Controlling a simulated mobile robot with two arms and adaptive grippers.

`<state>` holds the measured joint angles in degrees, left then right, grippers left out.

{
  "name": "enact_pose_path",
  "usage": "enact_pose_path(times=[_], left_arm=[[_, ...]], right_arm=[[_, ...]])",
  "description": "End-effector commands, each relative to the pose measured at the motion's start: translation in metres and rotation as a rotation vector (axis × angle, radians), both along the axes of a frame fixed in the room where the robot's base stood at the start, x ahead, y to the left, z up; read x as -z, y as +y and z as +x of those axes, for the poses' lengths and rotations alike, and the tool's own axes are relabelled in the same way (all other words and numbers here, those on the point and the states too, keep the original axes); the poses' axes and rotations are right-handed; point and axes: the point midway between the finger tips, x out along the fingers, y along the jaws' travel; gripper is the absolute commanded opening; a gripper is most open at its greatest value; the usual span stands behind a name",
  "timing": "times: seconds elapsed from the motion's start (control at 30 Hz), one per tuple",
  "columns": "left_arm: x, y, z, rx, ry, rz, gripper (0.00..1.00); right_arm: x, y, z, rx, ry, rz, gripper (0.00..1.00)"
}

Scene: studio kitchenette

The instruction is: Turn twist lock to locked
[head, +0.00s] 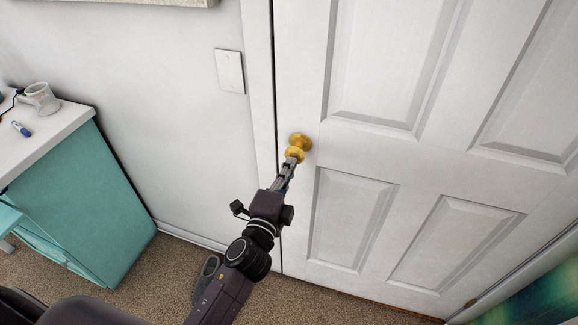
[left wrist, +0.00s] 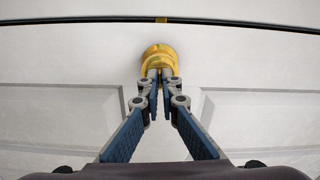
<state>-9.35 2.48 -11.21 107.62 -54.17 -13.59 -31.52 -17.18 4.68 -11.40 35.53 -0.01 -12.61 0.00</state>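A round brass door knob (head: 300,142) sits near the left edge of a white panelled door (head: 340,155). In the left wrist view the brass knob (left wrist: 158,55) is at the top centre. My left gripper (head: 293,160) reaches up to the knob's front face. In the left wrist view its fingertips (left wrist: 160,76) are drawn close together at the knob's centre, seemingly around the small twist lock there. The fingertips hide the twist lock itself, so its angle cannot be read. My right gripper is not in view.
A white wall plate (head: 229,71) is on the wall left of the door frame. A teal cabinet (head: 90,200) with a white top holding a cup (head: 42,98) stands at the left. Open carpet lies below the door.

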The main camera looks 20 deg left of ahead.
Motion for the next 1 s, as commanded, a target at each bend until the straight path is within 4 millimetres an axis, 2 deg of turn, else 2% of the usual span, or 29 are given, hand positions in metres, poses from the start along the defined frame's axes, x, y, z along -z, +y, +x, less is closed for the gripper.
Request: enact_pose_path(times=[0.3, 0.77, 0.8, 0.9, 1.0], left_arm=[[0.0003, -0.0009, 0.0000, 0.002, 0.000, 0.085, 0.00], [0.0006, -0.0009, -0.0001, 0.001, 0.000, 0.093, 0.00], [0.0007, -0.0009, -0.0001, 0.002, 0.000, 0.093, 0.07], [0.0007, -0.0007, -0.0001, 0.001, 0.000, 0.093, 0.18], [0.0006, -0.0005, -0.0001, 0.001, 0.000, 0.093, 0.21]], right_arm=[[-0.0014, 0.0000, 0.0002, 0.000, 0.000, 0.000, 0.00], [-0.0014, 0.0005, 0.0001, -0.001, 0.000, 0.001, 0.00], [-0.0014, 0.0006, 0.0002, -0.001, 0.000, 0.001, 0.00], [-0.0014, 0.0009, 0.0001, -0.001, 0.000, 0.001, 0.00], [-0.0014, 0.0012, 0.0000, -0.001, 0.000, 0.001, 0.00]])
